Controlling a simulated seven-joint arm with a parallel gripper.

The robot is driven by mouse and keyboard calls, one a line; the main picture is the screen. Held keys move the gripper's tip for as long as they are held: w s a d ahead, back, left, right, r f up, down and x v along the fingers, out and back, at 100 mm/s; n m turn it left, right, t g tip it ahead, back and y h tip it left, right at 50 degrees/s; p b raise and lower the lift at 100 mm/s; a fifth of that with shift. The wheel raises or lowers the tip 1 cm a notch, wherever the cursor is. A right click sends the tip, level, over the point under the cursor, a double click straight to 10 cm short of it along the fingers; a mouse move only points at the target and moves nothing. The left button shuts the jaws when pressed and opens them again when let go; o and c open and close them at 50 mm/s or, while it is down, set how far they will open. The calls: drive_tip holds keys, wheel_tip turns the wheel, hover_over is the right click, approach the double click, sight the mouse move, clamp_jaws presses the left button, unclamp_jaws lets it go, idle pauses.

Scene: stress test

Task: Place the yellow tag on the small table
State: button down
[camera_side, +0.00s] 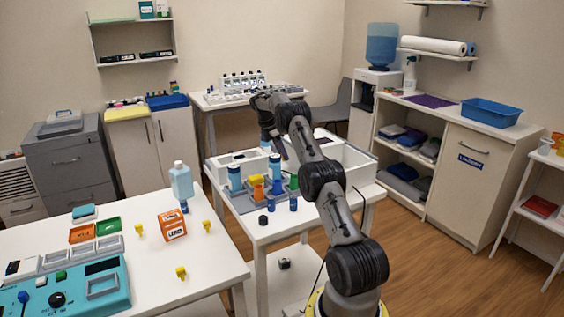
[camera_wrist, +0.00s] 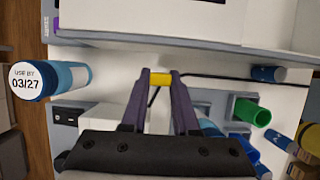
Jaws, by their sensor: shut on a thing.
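My gripper (camera_wrist: 160,80) is shut on a small yellow piece, the yellow tag (camera_wrist: 160,79), pinched between its purple fingertips. In the side view my gripper (camera_side: 282,150) hangs above the white middle table (camera_side: 262,236), partly behind my arm, and the tag cannot be made out there. The wrist view shows the tag over the white surface and grey rack, beside a long white tray; the gap below it is hard to judge. Which table is the small table is not marked. Similar yellow pieces (camera_side: 181,272) stand on the left table (camera_side: 170,300).
A grey rack (camera_side: 240,204) with blue-capped bottles and an orange cup stands below my gripper. A white tray (camera_side: 350,160) lies behind it. In the wrist view a bottle labelled "USE BY 03/27" (camera_wrist: 27,80) and a green cup (camera_wrist: 250,110) flank the fingers. A dark cable runs nearby.

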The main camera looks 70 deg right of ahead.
drive_tip(key=shift+d+f, duration=0.2)
drive_tip(key=shift+f, duration=1.55)
drive_tip(key=shift+f, duration=0.15)
drive_tip(key=c, duration=0.7)
unclamp_jaws()
drive_tip(key=shift+a, duration=0.1)
